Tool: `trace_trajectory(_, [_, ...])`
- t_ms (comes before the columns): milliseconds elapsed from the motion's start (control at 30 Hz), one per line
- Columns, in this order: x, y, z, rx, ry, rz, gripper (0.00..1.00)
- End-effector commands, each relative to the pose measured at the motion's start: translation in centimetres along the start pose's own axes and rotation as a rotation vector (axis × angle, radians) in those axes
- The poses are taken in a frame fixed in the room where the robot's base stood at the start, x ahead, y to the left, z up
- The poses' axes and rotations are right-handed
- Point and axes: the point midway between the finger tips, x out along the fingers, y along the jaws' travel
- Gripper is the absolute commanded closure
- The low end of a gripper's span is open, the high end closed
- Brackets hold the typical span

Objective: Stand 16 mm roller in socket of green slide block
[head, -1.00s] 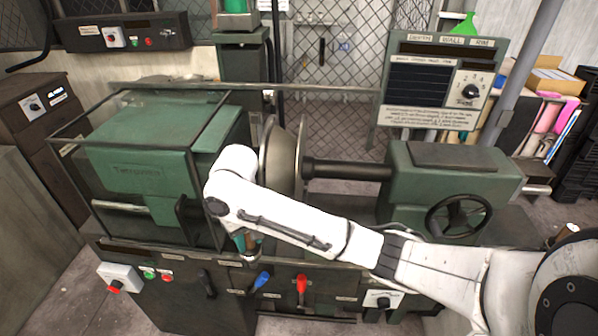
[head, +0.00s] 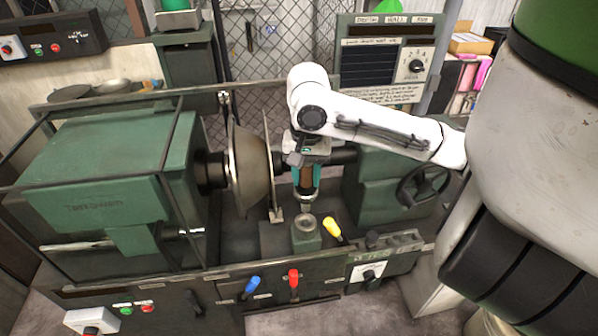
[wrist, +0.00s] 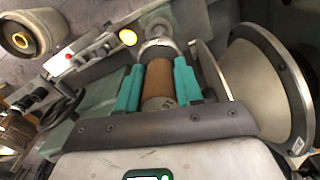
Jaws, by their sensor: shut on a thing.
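My gripper (head: 307,190) points down in front of the spinning bowl, its teal fingers shut on a brown roller (head: 306,178). The roller is upright and also shows between the fingers in the wrist view (wrist: 158,82). The green slide block (head: 305,238) is directly below, with a round pale-rimmed socket (head: 305,222) on top. In the wrist view a pale ring (wrist: 158,49) lies just beyond the roller's far end. The roller's lower end is close above the socket; I cannot tell whether it touches the rim.
The metal bowl (head: 247,170) on the lathe is just left of my gripper. A yellow-handled lever (head: 332,228) stands right of the block. The green tailstock (head: 385,185) with its handwheel (head: 422,186) is farther right. Blue (head: 252,284) and red (head: 294,279) levers are on the front panel.

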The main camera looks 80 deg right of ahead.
Motion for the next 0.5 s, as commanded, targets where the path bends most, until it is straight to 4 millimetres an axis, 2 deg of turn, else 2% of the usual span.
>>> trace_trajectory(267, [0.9,0.2,0.0,0.005,0.001,0.000,1.00])
trace_trajectory(500, [2.5,0.1,0.0,0.004,0.002,0.000,1.00])
